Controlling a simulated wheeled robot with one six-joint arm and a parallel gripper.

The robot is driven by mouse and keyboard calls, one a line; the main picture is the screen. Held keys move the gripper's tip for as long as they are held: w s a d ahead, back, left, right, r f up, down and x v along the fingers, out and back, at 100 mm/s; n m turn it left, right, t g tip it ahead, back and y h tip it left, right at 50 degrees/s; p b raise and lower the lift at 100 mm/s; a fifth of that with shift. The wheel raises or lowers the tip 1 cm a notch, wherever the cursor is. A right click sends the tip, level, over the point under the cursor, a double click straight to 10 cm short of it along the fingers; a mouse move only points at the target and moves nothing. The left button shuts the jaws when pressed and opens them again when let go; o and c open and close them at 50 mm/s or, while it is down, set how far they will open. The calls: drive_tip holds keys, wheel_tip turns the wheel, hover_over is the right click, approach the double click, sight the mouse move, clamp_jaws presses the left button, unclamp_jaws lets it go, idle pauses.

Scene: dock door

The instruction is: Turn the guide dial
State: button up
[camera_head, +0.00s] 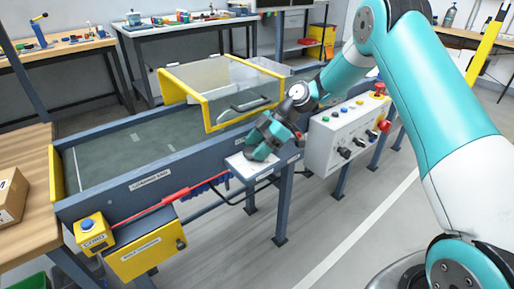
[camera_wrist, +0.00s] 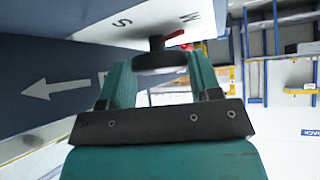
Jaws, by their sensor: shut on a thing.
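The guide dial (camera_wrist: 160,62) is a dark round knob with a red pointer. It stands on a white plate (camera_wrist: 140,22) with dark letters, one of them an S. The pointer reaches toward the letter at the plate's right part. My gripper (camera_wrist: 160,68) is shut on the dial, with one teal finger on each side of it. In the head view my gripper (camera_head: 262,146) is at the white plate (camera_head: 240,168) on the conveyor's front side, and it hides the dial there.
A grey control box (camera_head: 345,135) with knobs and red buttons stands right of my gripper. A conveyor (camera_head: 120,165) with a yellow-framed clear guard (camera_head: 230,85) lies behind. A red bar (camera_head: 160,205) and yellow boxes (camera_head: 145,250) are at its front left. The floor in front is clear.

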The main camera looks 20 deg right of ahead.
drive_tip(key=shift+f, duration=0.1)
idle(0.3)
drive_tip(key=o, duration=0.9)
drive_tip(key=shift+d, duration=0.1)
drive_tip(key=shift+d+r, duration=0.1)
drive_tip(key=shift+r, duration=0.1)
drive_tip(key=v, duration=0.5)
drive_tip(key=p+v, duration=0.1)
drive_tip(key=v, duration=0.5)
drive_tip(key=p+v, duration=0.1)
drive_tip(key=v, duration=0.5)
drive_tip(key=shift+w, duration=0.35)
